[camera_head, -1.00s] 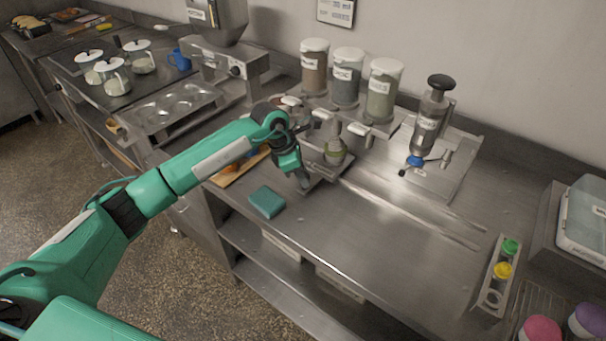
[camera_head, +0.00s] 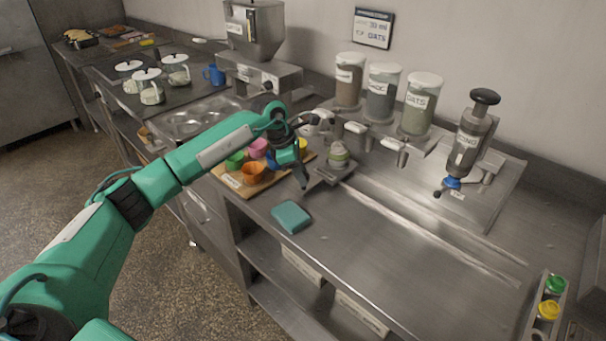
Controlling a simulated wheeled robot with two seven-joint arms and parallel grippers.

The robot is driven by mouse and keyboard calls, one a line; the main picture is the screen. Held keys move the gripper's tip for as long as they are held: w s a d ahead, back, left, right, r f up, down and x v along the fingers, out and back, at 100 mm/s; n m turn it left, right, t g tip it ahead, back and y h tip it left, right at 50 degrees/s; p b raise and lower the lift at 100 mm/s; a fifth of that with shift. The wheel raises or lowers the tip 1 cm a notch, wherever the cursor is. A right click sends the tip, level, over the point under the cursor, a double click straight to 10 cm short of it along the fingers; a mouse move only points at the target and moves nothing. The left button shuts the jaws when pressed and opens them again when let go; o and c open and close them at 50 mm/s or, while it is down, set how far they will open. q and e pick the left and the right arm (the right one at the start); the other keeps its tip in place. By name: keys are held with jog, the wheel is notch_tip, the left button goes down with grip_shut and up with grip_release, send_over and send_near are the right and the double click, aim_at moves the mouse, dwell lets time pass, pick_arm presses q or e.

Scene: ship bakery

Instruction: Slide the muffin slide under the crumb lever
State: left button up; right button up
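The muffin slide (camera_head: 333,175) is a grey metal carriage at the left end of the rail track on the bench, carrying a pale, green-banded cup (camera_head: 339,152). My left gripper (camera_head: 303,178) points down at the slide's left side. It looks close to the slide, but contact and finger opening are unclear. Pale dispenser levers (camera_head: 355,127) stick out below three labelled jars behind the track. The left jar (camera_head: 349,80) has a brown filling, and its label is too small to read. The slide sits in front of the left and middle levers; exact alignment is unclear. My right gripper is out of view.
A teal sponge (camera_head: 292,217) lies near the bench's front edge. A wooden board (camera_head: 228,180) with coloured cups is left of my gripper. A press with a black knob (camera_head: 485,97) stands at the right. The track (camera_head: 430,221) right of the slide is clear.

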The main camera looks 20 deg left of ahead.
pick_arm(q)
jog(key=shift+o, duration=0.9)
jog(key=shift+a, duration=0.1)
